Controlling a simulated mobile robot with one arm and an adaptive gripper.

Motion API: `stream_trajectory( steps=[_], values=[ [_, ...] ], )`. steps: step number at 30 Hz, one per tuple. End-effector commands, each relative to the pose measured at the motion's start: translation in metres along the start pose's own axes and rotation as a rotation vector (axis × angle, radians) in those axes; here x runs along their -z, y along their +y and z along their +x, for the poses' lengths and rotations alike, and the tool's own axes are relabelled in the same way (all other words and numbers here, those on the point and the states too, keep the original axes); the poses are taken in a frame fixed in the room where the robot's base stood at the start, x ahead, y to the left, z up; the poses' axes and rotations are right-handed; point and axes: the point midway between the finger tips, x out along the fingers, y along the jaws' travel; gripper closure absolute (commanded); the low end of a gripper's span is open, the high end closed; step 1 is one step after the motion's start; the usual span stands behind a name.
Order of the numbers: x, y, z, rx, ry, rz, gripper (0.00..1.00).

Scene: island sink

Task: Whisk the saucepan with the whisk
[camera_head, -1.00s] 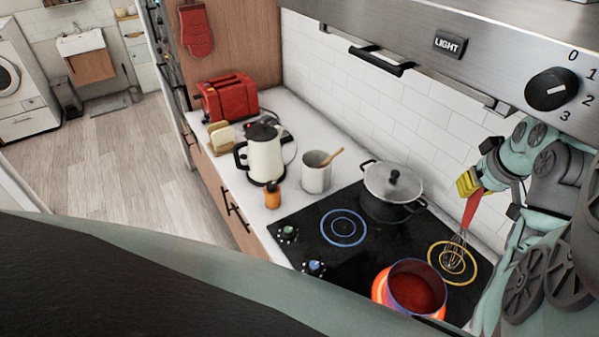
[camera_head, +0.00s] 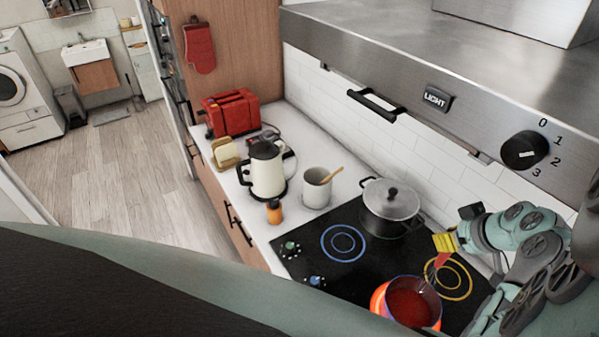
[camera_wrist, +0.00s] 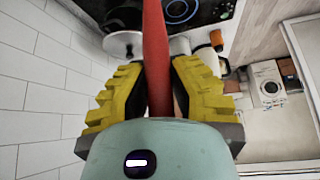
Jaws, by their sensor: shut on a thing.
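The saucepan (camera_head: 409,306), with red contents, stands on the glowing front burner of the black cooktop, near the bottom of the head view. My gripper (camera_head: 447,243) is above and right of the pan, shut on the red handle of the whisk (camera_head: 438,262). In the wrist view the handle (camera_wrist: 157,60) runs up between the yellow fingers. The whisk's wires slant down to the pan's opening; their tips are hard to make out, so I cannot tell how deep they reach.
A lidded pot (camera_head: 391,203) stands behind on the cooktop (camera_head: 343,272). A white kettle (camera_head: 265,172), a mug with a wooden spoon (camera_head: 317,189), an orange bottle (camera_head: 274,212) and a red toaster (camera_head: 233,112) stand on the counter. The range hood (camera_head: 400,60) overhangs the arm.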

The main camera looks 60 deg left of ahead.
Motion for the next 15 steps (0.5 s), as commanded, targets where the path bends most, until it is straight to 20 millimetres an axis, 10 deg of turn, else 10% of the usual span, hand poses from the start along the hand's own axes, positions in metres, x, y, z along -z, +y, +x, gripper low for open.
stream_trajectory(
  steps=[15],
  values=[
    [-0.028, -0.001, 0.045, 0.002, -0.001, -0.004, 1.00]
  ],
)
